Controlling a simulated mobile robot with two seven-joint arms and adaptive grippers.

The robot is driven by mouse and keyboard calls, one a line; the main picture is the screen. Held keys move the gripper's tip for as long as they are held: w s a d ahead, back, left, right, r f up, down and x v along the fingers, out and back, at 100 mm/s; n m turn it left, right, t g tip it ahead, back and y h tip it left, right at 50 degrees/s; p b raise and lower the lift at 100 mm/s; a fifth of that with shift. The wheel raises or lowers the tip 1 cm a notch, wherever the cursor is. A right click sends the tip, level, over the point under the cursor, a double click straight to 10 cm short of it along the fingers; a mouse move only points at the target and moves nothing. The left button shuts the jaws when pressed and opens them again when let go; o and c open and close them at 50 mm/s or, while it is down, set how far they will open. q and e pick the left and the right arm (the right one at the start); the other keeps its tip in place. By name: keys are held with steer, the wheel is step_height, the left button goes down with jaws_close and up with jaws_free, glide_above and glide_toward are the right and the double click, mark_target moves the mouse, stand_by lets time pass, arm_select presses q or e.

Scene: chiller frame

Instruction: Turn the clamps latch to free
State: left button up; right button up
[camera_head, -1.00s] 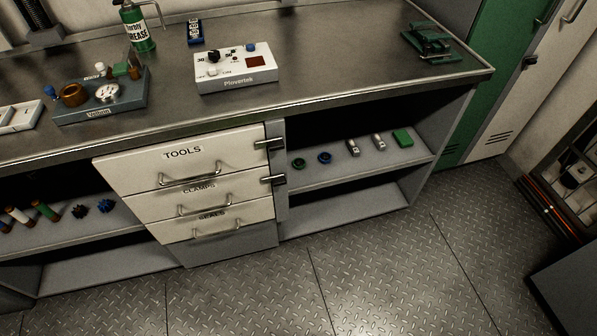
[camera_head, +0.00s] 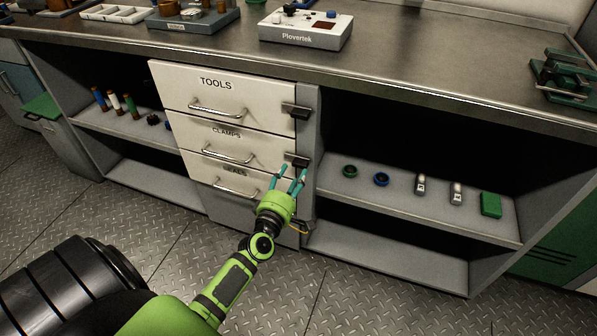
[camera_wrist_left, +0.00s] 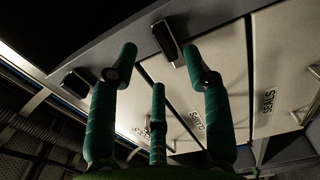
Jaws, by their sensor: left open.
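The clamps latch (camera_head: 297,160) is a dark bar lying across the right edge of the white CLAMPS drawer (camera_head: 215,148) and the grey post beside it. My left gripper (camera_head: 288,176) is open, with its teal fingers just below and in front of this latch. In the left wrist view the clamps latch (camera_wrist_left: 168,42) shows between and beyond the tips of the open fingers (camera_wrist_left: 157,65). I see no clear contact, and nothing is held. The similar tools latch (camera_head: 295,110) lies across the TOOLS drawer edge above. My right gripper is not in view.
The counter (camera_head: 420,85) overhangs the drawers. The SEALS drawer (camera_head: 215,173) is below, partly behind my left gripper. An open shelf (camera_head: 400,205) to the right holds rings, small grey items and a green block (camera_head: 491,204). The floor in front is clear.

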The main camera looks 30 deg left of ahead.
mark_target(298, 165)
arm_select(q)
steer(key=x, duration=0.3)
steer(key=shift+w+a+f, duration=0.1)
steer(key=shift+w+a, duration=0.15)
steer(key=shift+w, duration=0.4)
jaws_close()
